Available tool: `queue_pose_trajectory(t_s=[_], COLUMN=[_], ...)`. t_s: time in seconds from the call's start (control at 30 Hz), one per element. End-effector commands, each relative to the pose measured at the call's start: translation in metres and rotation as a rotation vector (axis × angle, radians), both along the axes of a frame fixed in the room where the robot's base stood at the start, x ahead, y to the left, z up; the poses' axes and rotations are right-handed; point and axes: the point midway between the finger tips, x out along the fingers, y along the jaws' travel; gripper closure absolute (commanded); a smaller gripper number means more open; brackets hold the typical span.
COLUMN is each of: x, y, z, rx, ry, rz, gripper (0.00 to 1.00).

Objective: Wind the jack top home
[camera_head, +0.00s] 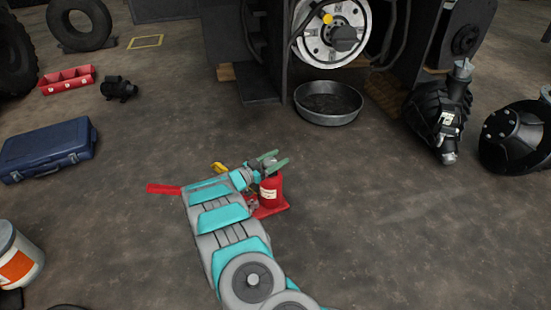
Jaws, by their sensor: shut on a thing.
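A red bottle jack (271,191) stands upright on its red base on the concrete floor, just right of the end of my arm. A pale label shows on its body. My gripper (271,162) is at the top of the jack, its greenish fingers on either side of a small grey top piece (267,160). The gripper is shut on this jack top. How far the top stands out of the body is hard to see behind the fingers. A red bar (163,188) sticks out left of my arm, and part of the base is hidden by the arm.
A drain pan (328,104) lies before the forklift's wheel hub (330,32). A blue case (48,150), a red tray (67,80) and a white bucket (17,257) are at left. Black machine parts (440,115) stand at right. The floor right of the jack is clear.

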Motion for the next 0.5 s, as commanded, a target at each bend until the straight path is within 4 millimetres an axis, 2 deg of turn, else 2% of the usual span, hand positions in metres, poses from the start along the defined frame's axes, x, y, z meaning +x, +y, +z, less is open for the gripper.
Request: queue_pose_trajectory(t_s=[0.5], x=[-0.0019], y=[-0.0021], z=[0.0035], rx=[0.000], ry=[-0.006], rz=[-0.137], gripper=[0.97])
